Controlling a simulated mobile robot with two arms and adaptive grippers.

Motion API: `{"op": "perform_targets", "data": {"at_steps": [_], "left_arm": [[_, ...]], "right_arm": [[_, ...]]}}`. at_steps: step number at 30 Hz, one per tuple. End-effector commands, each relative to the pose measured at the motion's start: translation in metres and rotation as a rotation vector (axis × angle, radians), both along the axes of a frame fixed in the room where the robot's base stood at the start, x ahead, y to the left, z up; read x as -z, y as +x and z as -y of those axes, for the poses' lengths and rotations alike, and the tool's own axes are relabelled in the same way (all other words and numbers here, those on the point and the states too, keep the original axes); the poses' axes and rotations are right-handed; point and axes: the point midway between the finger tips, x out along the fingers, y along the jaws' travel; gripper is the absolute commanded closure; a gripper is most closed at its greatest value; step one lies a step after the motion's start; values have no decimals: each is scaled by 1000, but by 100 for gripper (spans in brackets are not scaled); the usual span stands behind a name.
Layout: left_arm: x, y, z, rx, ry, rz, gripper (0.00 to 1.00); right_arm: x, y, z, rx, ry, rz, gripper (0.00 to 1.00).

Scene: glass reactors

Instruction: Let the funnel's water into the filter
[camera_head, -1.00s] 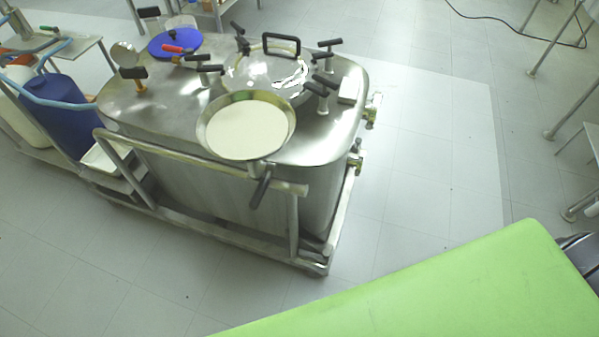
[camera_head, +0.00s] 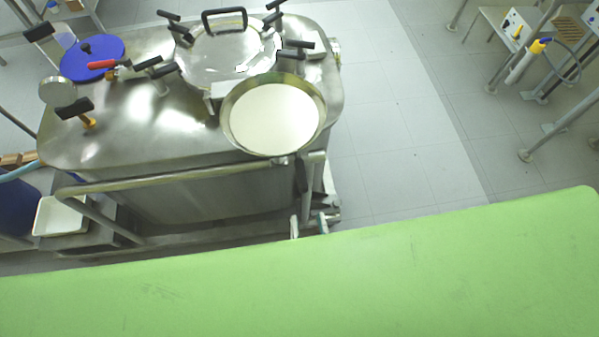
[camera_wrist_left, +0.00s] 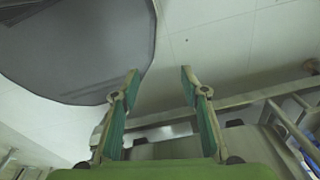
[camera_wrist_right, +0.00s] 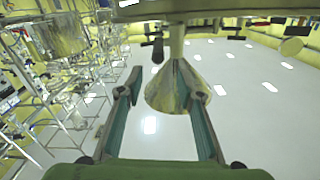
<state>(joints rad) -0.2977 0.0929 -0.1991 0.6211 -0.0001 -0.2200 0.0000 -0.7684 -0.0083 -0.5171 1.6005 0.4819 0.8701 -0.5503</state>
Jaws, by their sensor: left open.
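A shallow, round steel dish (camera_head: 275,118) with a pale, flat surface inside sits at the front right of a big steel tank (camera_head: 175,130). It looks like the funnel; I cannot tell whether the pale surface is water. In the right wrist view a dish underside (camera_wrist_right: 165,10) has a stem with a black handle (camera_wrist_right: 157,48) and a steel cone (camera_wrist_right: 172,92) below. My right gripper (camera_head: 309,224) is open beneath the dish; its fingers flank the cone, contact unclear. My left gripper (camera_wrist_left: 160,73) is open and empty, out of the head view. I cannot single out the filter.
A round lid with a black handle (camera_head: 223,18) and several black clamps tops the tank. A blue disc (camera_head: 92,58) lies to its left. A metal rail (camera_head: 170,178) runs along the front. A white tray (camera_head: 60,216) is low at left.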

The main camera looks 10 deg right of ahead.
Motion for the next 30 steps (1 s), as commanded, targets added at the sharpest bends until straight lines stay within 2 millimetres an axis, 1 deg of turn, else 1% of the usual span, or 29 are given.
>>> {"op": "perform_targets", "data": {"at_steps": [5,10,12,16,18,22,30], "left_arm": [[-12,-4,7,-2,-7,-6,59],[-23,-7,20,-4,-23,-9,59],[-26,-7,22,-3,-25,-9,59],[-31,-7,19,-2,-22,-9,59],[-33,-6,15,-1,-18,-8,59],[-34,-6,9,-2,-11,-7,59],[-34,-3,8,-3,-10,-4,59]], "right_arm": [[-4,34,0,0,-1,4,66],[-3,72,0,-3,-1,3,66],[-3,86,0,-3,-2,3,66],[-2,108,0,-3,-1,0,66],[-1,116,0,-4,-2,1,66],[0,126,0,-3,-1,-1,66],[1,129,0,-3,-1,-3,66]]}}
